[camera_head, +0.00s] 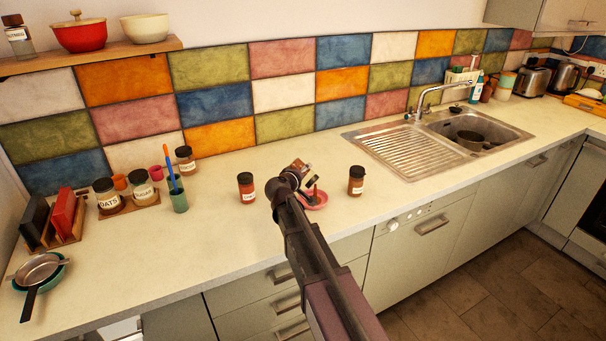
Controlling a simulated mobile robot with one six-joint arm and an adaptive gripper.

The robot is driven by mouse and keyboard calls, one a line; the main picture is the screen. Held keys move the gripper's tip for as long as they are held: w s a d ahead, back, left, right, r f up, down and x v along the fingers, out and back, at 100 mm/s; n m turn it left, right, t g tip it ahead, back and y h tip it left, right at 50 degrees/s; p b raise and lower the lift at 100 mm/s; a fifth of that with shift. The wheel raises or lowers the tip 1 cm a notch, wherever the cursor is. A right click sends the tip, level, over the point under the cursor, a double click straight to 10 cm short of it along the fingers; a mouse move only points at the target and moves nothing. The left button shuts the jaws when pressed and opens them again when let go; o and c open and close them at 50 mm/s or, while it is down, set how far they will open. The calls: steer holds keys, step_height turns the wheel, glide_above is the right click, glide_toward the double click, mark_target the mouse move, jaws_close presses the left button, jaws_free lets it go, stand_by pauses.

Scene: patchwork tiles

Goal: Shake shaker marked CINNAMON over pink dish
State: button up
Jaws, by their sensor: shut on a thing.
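My gripper (303,176) is over the counter, above the pink dish (321,203). It is shut on a small brownish shaker (304,166), which looks tilted and is largely hidden by the gripper. I cannot read its label. The pink dish sits on the counter below, partly covered by my arm and gripper. A reddish-brown shaker (246,190) with a dark lid and white label stands upright to the left of the dish. A similar brown shaker (356,182) stands upright to the right. Their labels are too small to read surely.
To the left stand a teal cup with utensils (179,201), the OATS jar (107,200), the SUGAR jar (142,192) and a dark-lidded jar (186,162). The sink (395,149) is at the right. The counter (240,235) is clear in front of the left shaker.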

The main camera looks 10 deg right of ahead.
steer(key=shift+r+p, duration=1.45)
steer(key=shift+f, duration=0.1)
steer(key=shift+f+b, duration=1.4)
steer(key=shift+b, duration=0.05)
steer(key=shift+r, duration=0.1)
steer(key=shift+r+p, duration=1.35)
steer(key=shift+p, duration=0.05)
steer(key=shift+f, duration=0.1)
steer(key=shift+f+b, duration=1.3)
steer(key=shift+b, duration=0.1)
